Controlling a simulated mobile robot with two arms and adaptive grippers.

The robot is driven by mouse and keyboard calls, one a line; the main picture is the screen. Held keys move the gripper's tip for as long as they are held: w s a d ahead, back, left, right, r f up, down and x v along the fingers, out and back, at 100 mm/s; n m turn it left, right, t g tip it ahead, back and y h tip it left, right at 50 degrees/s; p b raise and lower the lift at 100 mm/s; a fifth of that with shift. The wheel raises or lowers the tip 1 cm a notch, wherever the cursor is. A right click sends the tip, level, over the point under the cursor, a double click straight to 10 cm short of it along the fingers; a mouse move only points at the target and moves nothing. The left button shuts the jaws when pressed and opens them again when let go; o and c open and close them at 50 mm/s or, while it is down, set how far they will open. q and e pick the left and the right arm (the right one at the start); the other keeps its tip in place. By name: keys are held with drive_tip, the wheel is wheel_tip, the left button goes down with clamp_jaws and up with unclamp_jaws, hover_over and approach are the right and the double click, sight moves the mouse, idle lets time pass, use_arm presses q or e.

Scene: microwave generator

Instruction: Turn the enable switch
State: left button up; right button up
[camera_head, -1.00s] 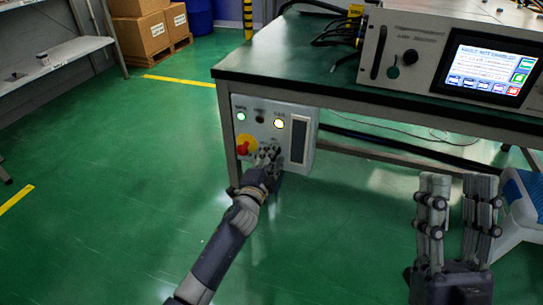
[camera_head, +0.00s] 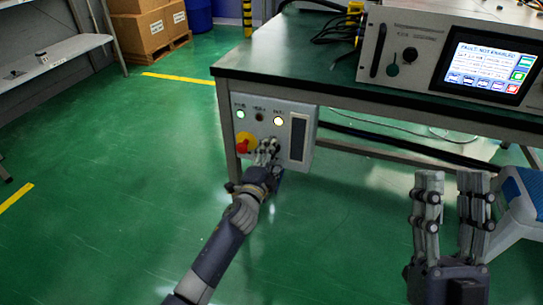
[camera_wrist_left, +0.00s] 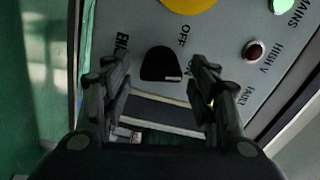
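The enable switch is a black knob (camera_wrist_left: 160,64) with a small white mark, on a grey control box (camera_head: 302,165) under the table. OFF and ON labels are beside it in the left wrist view. My left gripper (camera_head: 268,148) is at the box front and hides the knob in the head view. In the left wrist view its fingers (camera_wrist_left: 158,72) are apart, one each side of the knob, with visible gaps. Contact is not visible. My right gripper (camera_head: 452,182) is open and empty, in front of the table at right.
A red knob on a yellow disc (camera_head: 243,146) is just left of my left gripper. Lit lamps (camera_head: 278,121) are above. The generator (camera_head: 410,68) stands on the green table (camera_head: 290,55), its screen reading "FAULT: NOT ENABLED". A blue-and-white object (camera_head: 517,220) is near my right gripper.

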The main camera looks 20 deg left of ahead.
use_arm(q)
drive_tip(key=s, duration=1.2)
drive_tip(key=shift+a, duration=0.2)
idle(0.4)
